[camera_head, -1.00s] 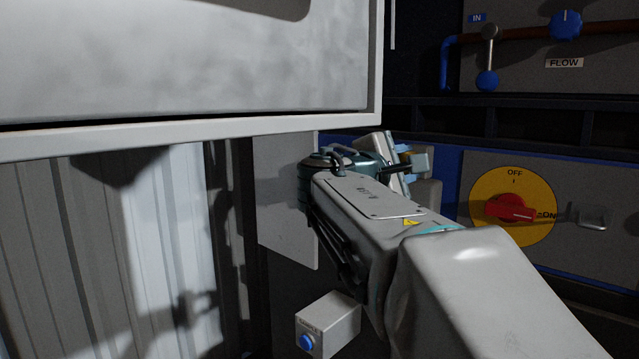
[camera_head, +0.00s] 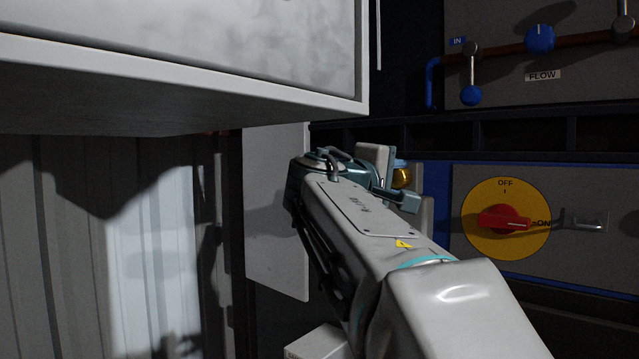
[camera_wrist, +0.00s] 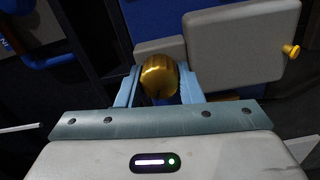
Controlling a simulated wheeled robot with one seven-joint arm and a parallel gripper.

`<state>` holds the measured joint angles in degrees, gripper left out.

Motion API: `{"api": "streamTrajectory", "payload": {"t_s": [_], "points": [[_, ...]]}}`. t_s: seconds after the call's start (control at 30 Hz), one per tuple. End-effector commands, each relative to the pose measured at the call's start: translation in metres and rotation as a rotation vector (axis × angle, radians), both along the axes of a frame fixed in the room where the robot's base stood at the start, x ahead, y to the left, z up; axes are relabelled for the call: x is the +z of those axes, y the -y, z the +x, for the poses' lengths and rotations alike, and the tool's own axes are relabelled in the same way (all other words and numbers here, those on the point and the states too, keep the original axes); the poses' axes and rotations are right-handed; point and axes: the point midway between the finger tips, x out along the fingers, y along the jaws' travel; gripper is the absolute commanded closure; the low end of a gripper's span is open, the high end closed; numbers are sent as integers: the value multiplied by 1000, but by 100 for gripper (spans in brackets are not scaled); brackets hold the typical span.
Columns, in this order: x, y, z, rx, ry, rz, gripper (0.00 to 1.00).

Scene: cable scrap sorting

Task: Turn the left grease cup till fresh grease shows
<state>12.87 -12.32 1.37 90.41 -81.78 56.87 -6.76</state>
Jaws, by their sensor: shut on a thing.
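A brass, ribbed grease cup (camera_wrist: 159,76) sits between the two blue-grey fingers of my gripper (camera_wrist: 160,88) in the wrist view. The fingers are shut on its sides. In the head view a small part of the brass cup (camera_head: 402,176) shows beside my gripper (camera_head: 408,190), and my arm hides most of the work area. The cup is in front of a grey block. I cannot make out any grease on it. A smaller brass fitting (camera_wrist: 291,51) stands on the right side of the grey housing (camera_wrist: 240,45).
A large pale cabinet (camera_head: 180,90) overhangs the upper left, close to my arm. On the right are a red rotary switch (camera_head: 505,219) on a yellow disc, pointing to ON, and a metal handle (camera_head: 588,222). Above is a pipe panel with a blue FLOW knob (camera_head: 540,38).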

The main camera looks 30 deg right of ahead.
Motion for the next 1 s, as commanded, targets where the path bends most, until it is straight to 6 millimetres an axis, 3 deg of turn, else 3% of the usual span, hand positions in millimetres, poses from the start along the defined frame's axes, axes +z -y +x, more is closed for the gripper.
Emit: {"api": "streamTrajectory", "payload": {"t_s": [0.33,0.37,0.4,1.0], "points": [[1,0,1,3,2,-1,89],[1,0,1,3,2,-1,64],[1,0,0,2,1,-1,57],[3,0,0,-1,-63,-25,57]]}}
